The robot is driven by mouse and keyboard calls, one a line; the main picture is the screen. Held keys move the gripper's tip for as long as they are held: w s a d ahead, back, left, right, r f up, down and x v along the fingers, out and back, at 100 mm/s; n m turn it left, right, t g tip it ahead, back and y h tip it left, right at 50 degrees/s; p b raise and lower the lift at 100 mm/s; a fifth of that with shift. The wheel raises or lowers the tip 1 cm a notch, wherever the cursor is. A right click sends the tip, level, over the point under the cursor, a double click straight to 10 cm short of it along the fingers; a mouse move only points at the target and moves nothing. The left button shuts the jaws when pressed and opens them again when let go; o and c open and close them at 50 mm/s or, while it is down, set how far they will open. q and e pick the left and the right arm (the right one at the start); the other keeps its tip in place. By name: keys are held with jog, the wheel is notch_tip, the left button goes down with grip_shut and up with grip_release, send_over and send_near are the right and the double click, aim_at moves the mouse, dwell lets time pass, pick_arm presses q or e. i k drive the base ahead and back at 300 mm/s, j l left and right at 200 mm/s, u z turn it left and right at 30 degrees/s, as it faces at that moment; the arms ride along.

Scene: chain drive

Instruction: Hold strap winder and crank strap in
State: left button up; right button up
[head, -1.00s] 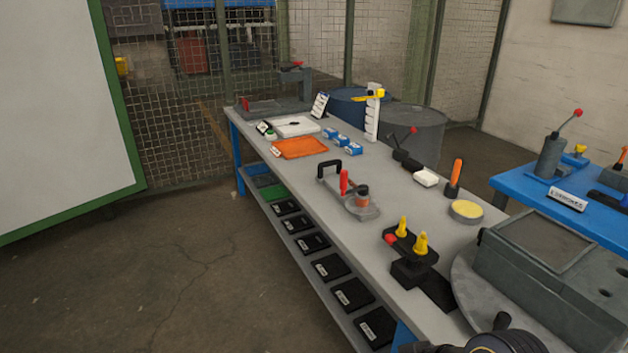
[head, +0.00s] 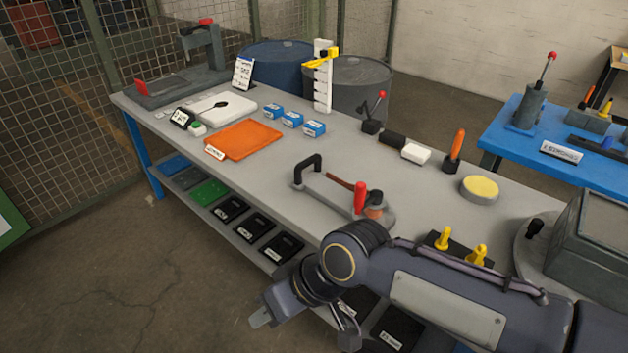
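The strap winder (head: 325,190) lies on the grey workbench near its front edge, in the middle of the head view. A brown strip, possibly the strap (head: 343,182), runs toward the drum. My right gripper (head: 305,328) is low in front of the bench edge, apart from the winder. Its fingers are spread and nothing shows between them. My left gripper is not in view.
An orange tray (head: 243,139), several blue boxes (head: 293,119) and a white tray (head: 229,106) lie farther back. Yellow pegs (head: 478,254) stand behind my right forearm. A lower shelf with black bins (head: 254,229) runs under the bench. Bench around the winder is mostly clear.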

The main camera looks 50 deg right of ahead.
aim_at(375, 198)
jog(key=i+z, duration=0.25)
jog(key=i, duration=0.2)
jog(key=i+j+z, duration=0.2)
jog(key=i, duration=0.3)
jog(key=i+z, duration=0.2)
jog(key=z, duration=0.3)
jog(key=i+z, duration=0.15)
jog(key=z, duration=0.3)
jog(key=i+j+z, duration=0.15)
jog(key=z, duration=0.35)
jog(key=i+z, duration=0.2)
jog(key=z, duration=0.2)
jog(key=i+j+z, duration=0.1)
jog(key=z, duration=0.35)
jog(key=i+j+z, duration=0.2)
jog(key=z, duration=0.2)
jog(key=i+j+z, duration=0.15)
jog(key=z, duration=0.3)
